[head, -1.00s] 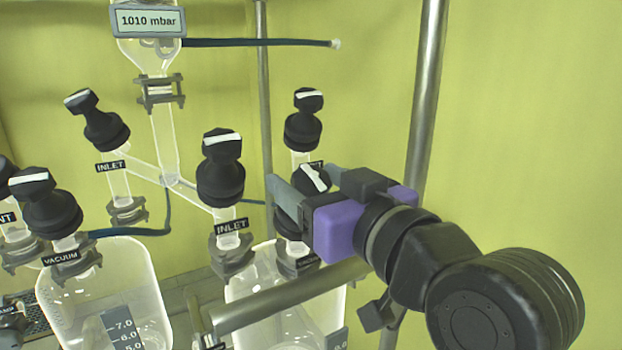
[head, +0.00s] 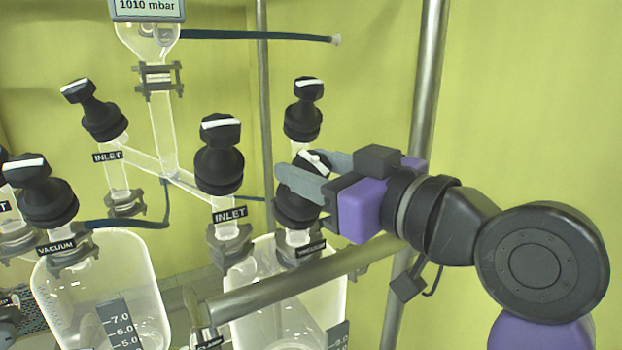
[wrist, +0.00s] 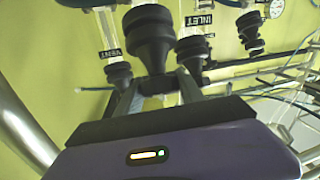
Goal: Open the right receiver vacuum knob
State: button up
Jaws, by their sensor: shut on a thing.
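The right receiver vacuum knob (head: 300,206) is black, with a white stripe across its handle. It stands on the right glass receiver (head: 268,312) above a label that is partly hidden. My gripper (head: 304,169) reaches in from the right, with its grey fingers shut on the knob's handle. The white stripe shows between the fingers, slanting down to the right. In the wrist view, the fingers of my gripper (wrist: 154,84) lie on both sides of the handle, and the knob's wide black body (wrist: 150,35) is beyond them.
A black inlet knob (head: 219,155) stands close to the left of my gripper, and another black knob (head: 303,110) is just behind. The left vacuum knob (head: 42,190) is farther left. A metal bar (head: 290,284) crosses below my gripper, and an upright post (head: 424,100) rises behind my arm.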

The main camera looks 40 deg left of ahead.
aim_at(328, 166)
jog(key=n+g+b, duration=0.2)
jog(key=n+g, duration=0.3)
jog(key=n, duration=0.1)
jog(key=shift+g+b, duration=0.3)
jog(key=shift+g, duration=0.1)
jog(key=n+g+h, duration=0.1)
jog(key=n+g, duration=0.1)
jog(key=shift+r+n+g+h, duration=0.15)
jog(key=shift+n+g+h, duration=0.25)
jog(key=shift+n+g+h+p, duration=0.4)
jog(key=shift+n+g, duration=0.3)
jog(key=shift+n, duration=0.3)
jog(key=o, duration=1.4)
jog(key=shift+b+v, duration=0.85)
jog(key=shift+v, duration=3.05)
